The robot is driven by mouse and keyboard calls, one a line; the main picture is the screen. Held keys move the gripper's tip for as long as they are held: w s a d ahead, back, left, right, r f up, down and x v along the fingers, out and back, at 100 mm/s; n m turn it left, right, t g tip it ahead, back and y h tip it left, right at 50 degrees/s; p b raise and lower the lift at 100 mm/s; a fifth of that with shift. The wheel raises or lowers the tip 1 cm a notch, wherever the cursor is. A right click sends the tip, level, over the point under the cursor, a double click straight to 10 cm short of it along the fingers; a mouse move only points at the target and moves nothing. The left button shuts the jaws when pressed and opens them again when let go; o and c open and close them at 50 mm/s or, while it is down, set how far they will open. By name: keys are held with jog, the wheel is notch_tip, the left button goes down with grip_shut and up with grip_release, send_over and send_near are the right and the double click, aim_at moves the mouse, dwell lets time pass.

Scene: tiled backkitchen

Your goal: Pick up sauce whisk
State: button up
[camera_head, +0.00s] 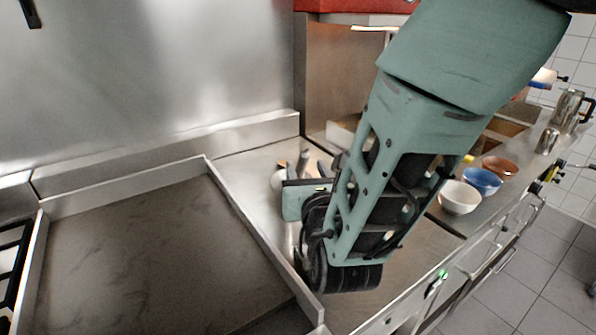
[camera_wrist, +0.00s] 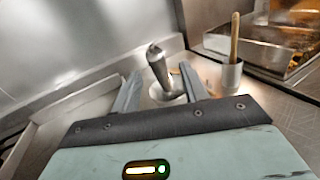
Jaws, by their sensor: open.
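My gripper (camera_wrist: 160,72) is open, with one finger on each side of an upright grey metal object (camera_wrist: 157,60) that stands ahead on the steel counter. This object has a slim body and a rounder, pale base; I cannot tell for sure that it is the sauce whisk. Whether the fingers touch it is not clear. In the head view my gripper (camera_head: 305,170) is low over the counter behind the griddle's right wall, and the grey object (camera_head: 304,157) shows small beyond it. My arm hides part of the counter there.
A grey cup (camera_wrist: 231,75) with a wooden handle (camera_wrist: 235,38) in it stands to the right. A walled griddle (camera_head: 140,260) lies to the left. A white bowl (camera_head: 460,197), blue bowl (camera_head: 482,181) and brown bowl (camera_head: 501,168) stand right of my arm. A steel wall rises behind.

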aim_at(305, 162)
jog(key=w, duration=0.1)
jog(key=w+p, duration=0.2)
jog(key=w, duration=0.1)
jog(key=shift+a+r, duration=0.35)
jog(key=shift+a, duration=0.05)
jog(key=shift+w+a+f+p, duration=0.15)
jog(key=shift+w+p, duration=0.15)
jog(key=shift+w, duration=0.3)
grip_shut()
